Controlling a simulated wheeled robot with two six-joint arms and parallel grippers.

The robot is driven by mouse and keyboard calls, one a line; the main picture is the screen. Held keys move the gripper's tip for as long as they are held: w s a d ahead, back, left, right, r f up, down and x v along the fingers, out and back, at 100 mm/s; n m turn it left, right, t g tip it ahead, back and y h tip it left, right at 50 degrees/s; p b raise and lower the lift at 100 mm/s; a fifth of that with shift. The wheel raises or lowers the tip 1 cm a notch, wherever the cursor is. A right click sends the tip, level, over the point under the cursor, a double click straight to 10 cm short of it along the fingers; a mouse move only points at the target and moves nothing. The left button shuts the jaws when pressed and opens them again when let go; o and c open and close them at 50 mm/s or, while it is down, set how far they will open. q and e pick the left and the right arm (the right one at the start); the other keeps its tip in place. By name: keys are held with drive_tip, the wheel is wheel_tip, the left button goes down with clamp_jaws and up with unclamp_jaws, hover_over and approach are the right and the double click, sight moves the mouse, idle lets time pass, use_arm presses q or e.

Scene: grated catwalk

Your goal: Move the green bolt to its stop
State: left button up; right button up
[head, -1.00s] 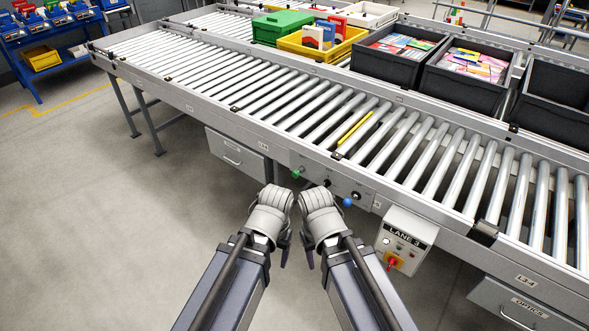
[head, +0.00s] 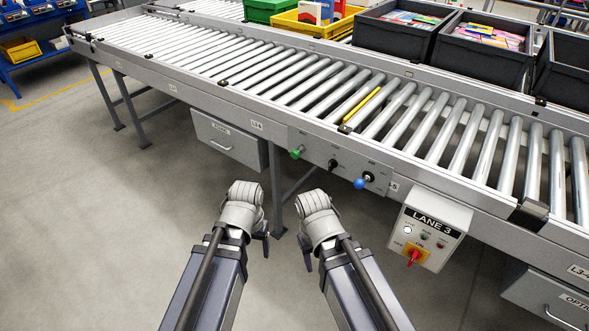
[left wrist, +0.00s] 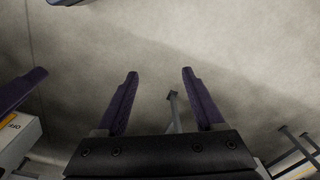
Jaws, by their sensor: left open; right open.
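The green bolt (head: 297,153) is a small green knob on the grey panel (head: 325,160) along the conveyor's front side, left of a black knob and a blue knob. My left gripper (head: 262,243) is below and left of the green bolt, apart from it. My right gripper (head: 305,258) is below the panel, to the right of the left one, apart from everything and open. The slot or stop of the green bolt is too small to make out.
The black knob (head: 333,164) and blue knob (head: 361,183) sit on the same panel. The LANE 3 control box (head: 433,228), with a red switch, juts out at the right. A drawer (head: 228,138) hangs at the left. A conveyor leg (head: 277,205) stands behind my grippers. The floor at left is clear.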

use_arm(q)
drive_tip(key=w+f+t+h+b, duration=0.15)
drive_tip(key=w+f+b, duration=0.25)
drive_tip(key=f+b, duration=0.8)
drive_tip(key=m+t+h+b, duration=0.45)
drive_tip(key=t+h, duration=0.45)
drive_tip(key=t, duration=0.4)
approach(294, 155)
drive_tip(key=x, duration=0.3)
drive_tip(key=shift+m, duration=0.35)
drive_tip(key=shift+x, duration=4)
drive_tip(key=shift+a+f, duration=0.1)
drive_tip(key=shift+f, duration=0.05)
clamp_jaws()
